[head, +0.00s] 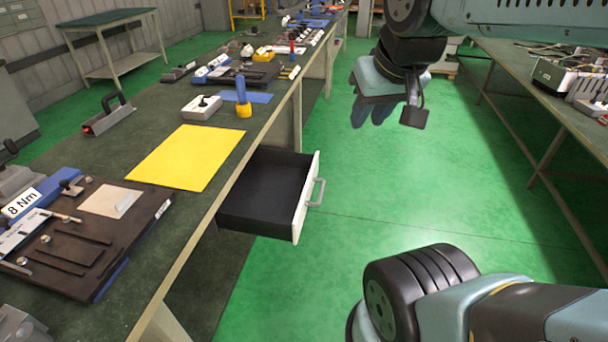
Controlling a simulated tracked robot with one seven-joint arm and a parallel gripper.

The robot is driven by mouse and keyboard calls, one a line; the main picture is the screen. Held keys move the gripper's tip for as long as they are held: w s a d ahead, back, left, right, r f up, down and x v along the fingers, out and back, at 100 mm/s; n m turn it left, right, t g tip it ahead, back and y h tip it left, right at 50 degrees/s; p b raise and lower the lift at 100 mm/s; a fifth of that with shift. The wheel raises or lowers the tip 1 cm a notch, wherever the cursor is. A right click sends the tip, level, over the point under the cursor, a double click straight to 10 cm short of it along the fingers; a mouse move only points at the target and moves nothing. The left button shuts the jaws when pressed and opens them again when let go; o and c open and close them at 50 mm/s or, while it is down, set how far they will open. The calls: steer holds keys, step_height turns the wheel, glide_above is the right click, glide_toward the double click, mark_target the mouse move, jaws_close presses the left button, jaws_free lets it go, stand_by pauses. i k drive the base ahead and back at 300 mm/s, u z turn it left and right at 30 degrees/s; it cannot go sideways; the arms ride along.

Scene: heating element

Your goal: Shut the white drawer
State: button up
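The white drawer (306,198) is pulled out from under the long workbench on the left. Its white front faces right and carries a grey bar handle (318,192). Its dark inside (262,190) shows and looks empty. My gripper (372,112) hangs at the upper right of the head view, over the green floor and apart from the drawer. It touches nothing that I can see. Its fingers are small and partly overlap, so their opening is unclear.
The left workbench (150,222) holds a yellow sheet (187,157), a blue-and-yellow tool (242,98) and a dark fixture board (85,235). Another bench (560,110) stands along the right. Green floor (400,190) lies open between the benches.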

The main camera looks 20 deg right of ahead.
mark_target(270, 198)
steer(key=z, duration=0.4)
steer(key=i, duration=0.2)
steer(key=u, duration=2.05)
steer(key=k, duration=0.9)
steer(key=z, duration=1.1)
steer(key=i, duration=1)
